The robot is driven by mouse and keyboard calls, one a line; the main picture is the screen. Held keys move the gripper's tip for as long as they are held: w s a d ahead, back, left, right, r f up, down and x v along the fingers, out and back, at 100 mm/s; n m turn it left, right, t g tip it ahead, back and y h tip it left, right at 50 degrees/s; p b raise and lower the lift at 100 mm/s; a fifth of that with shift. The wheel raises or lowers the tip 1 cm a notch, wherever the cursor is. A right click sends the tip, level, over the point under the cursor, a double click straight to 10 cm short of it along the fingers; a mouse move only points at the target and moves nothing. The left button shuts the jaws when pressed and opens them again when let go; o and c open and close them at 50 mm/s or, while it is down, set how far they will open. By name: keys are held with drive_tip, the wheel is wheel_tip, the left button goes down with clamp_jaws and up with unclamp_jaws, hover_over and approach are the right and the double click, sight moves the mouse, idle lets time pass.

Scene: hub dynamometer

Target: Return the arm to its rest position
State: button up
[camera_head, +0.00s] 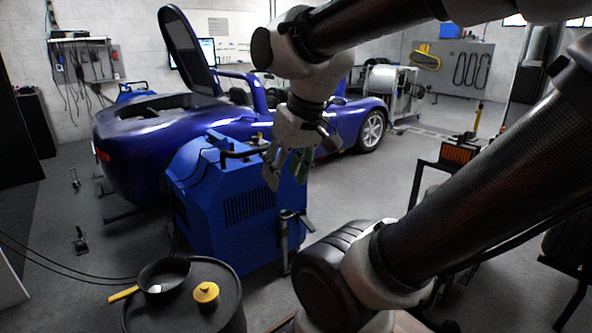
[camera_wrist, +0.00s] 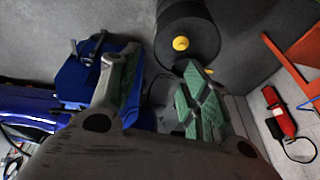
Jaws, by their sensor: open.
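My arm reaches across the head view from the right, with its elbow at the top. My gripper (camera_head: 287,180) hangs below the wrist, pointing down in front of the blue dynamometer unit (camera_head: 240,205). Its fingers with green pads are apart, with nothing between them. In the wrist view my gripper (camera_wrist: 162,95) also shows open and empty. The blue unit (camera_wrist: 82,75) shows behind one finger there. I cannot tell the exact gap between the gripper and the unit.
A black drum (camera_head: 185,320) at lower left bears a dark pan (camera_head: 163,275) and a yellow-topped item (camera_head: 206,293). A blue sports car (camera_head: 150,130) stands behind the unit. A dark bench (camera_head: 425,170) is at right. Cables cross the floor at left.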

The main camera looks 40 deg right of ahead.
drive_tip(key=shift+s+d+r+n+h, duration=0.15)
drive_tip(key=shift+s+d+n, duration=0.15)
drive_tip(key=shift+s, duration=0.2)
drive_tip(key=shift+s+d+r+n+h, duration=0.15)
drive_tip(key=shift+s+d+n, duration=0.05)
drive_tip(key=shift+s+n, duration=0.25)
idle(0.6)
